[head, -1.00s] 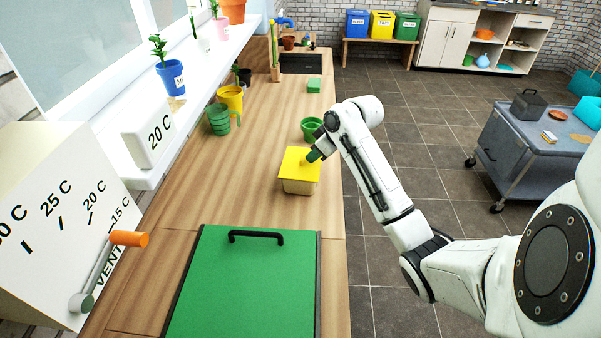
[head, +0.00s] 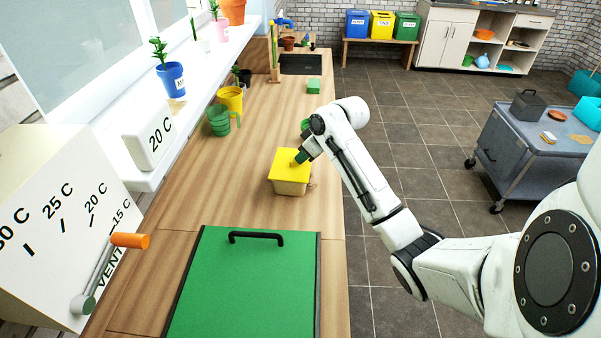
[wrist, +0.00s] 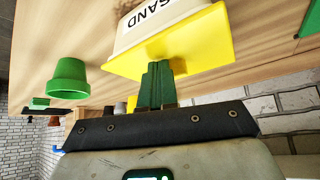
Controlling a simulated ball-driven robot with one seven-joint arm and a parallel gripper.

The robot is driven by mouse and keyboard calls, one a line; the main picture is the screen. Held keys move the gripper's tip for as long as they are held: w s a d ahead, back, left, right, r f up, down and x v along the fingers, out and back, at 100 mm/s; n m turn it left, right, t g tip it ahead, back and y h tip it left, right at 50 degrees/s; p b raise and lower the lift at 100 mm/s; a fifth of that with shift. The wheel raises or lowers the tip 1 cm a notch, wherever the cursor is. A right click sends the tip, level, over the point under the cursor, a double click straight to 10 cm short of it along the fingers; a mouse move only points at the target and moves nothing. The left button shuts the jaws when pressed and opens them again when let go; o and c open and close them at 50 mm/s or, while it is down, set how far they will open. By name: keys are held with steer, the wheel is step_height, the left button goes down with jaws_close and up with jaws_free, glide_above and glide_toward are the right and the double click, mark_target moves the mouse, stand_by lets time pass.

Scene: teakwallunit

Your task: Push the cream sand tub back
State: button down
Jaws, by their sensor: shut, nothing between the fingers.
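The cream sand tub (head: 290,188) stands upright on the wooden counter, with a flat yellow lid (head: 288,164) on it. In the wrist view the tub (wrist: 150,22) shows the word SAND on its cream side and its yellow lid (wrist: 185,50). My gripper (head: 301,156) is shut and empty, with its green fingers at the right part of the lid. In the wrist view the fingers (wrist: 157,72) meet the lid's edge; whether they touch or just overlap it in the picture I cannot tell.
A green pot (wrist: 68,76) stands near the tub, mostly behind my arm in the head view. A yellow pot (head: 231,99) and green can (head: 219,120) stand along the window side. A green hatch with a black handle (head: 256,236) lies in front. Counter left of the tub is clear.

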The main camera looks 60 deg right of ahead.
steer(key=w+a+b, duration=0.1)
steer(key=w+a, duration=0.4)
steer(key=w, duration=0.6)
steer(key=w+a+b, duration=0.1)
steer(key=w+a, duration=0.5)
steer(key=w, duration=0.6)
steer(key=shift+f, duration=0.35)
stand_by(4.5)
steer(key=shift+a, duration=0.1)
